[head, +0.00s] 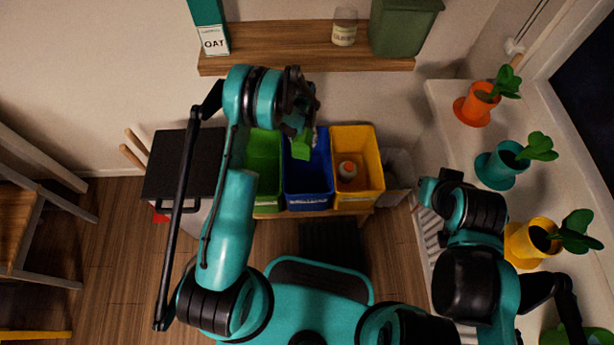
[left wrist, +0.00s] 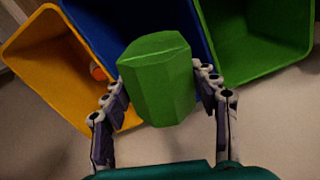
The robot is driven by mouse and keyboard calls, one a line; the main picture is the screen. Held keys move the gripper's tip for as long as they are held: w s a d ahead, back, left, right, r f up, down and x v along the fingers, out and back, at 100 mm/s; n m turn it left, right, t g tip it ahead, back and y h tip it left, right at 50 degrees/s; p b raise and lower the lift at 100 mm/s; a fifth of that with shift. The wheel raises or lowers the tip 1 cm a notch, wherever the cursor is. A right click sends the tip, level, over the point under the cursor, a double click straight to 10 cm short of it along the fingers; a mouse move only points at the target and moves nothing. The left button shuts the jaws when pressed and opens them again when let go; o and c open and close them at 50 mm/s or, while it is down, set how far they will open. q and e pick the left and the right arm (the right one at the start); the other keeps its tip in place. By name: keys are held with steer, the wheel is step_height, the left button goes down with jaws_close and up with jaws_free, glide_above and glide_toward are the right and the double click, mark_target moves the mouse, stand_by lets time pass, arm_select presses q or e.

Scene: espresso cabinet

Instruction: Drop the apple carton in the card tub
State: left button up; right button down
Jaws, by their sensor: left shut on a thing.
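My left gripper (head: 301,122) is shut on the green apple carton (head: 302,146) and holds it over the blue tub (head: 308,183). In the left wrist view the faceted green carton (left wrist: 158,82) sits between the two fingers, with the blue tub (left wrist: 105,25) behind it. The blue tub has a label on its front, too small to read; I cannot tell by lettering which tub is for card. My right gripper (head: 437,188) is off to the right, away from the tubs; its fingers are unclear.
A green tub (head: 265,165) stands left of the blue one and a yellow tub (head: 369,185) right of it. A small orange and white item (head: 347,170) lies in the yellow tub. A wooden shelf (head: 280,60) is behind; potted plants line the right side.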

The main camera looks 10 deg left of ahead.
arm_select(q)
steer(key=shift+s+f, duration=0.1)
steer(key=shift+f, duration=0.6)
steer(key=shift+f+b, duration=0.55)
